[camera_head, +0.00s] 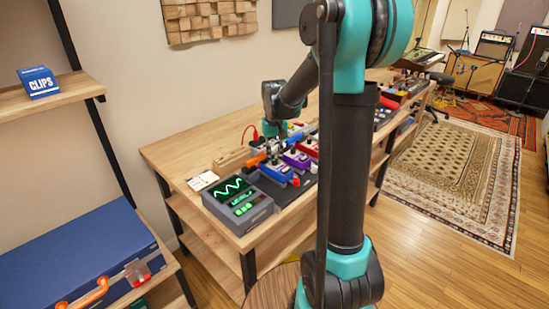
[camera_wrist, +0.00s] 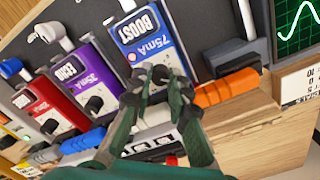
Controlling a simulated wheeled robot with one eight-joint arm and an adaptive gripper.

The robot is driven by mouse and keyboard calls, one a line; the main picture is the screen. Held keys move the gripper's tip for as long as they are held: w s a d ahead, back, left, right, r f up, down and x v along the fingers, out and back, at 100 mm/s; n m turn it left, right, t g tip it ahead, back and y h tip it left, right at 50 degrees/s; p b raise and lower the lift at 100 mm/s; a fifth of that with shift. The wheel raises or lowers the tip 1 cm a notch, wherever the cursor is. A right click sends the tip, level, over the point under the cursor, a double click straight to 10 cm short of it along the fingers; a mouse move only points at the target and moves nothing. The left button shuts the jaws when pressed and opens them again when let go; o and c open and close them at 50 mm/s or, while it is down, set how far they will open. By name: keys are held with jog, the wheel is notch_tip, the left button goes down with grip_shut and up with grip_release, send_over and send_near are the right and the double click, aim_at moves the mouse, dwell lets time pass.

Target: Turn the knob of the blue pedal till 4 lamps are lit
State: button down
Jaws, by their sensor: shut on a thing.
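The blue pedal (camera_wrist: 146,36), marked BOOST 75mA, lies in the upper middle of the wrist view. In the head view the blue pedal (camera_head: 275,172) sits at the near end of the pedal row. My gripper (camera_wrist: 160,76) reaches over the pedal's knob end, its two fingertips close together on the dark knob. The knob is mostly hidden between the fingers. In the head view my gripper (camera_head: 273,150) is small and partly covers the pedal. A grey meter (camera_head: 238,201) shows a green wave and smaller green lights below; I cannot count lit lamps.
A purple pedal (camera_wrist: 90,75) and a red pedal (camera_wrist: 50,106) stand beside the blue one. An orange plug (camera_wrist: 226,88) lies close to the right of my fingers. A white card (camera_head: 203,181) lies by the meter on the wooden table (camera_head: 170,155).

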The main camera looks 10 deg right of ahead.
jog(key=shift+m, duration=0.4)
jog(key=c, duration=1.4)
grip_release()
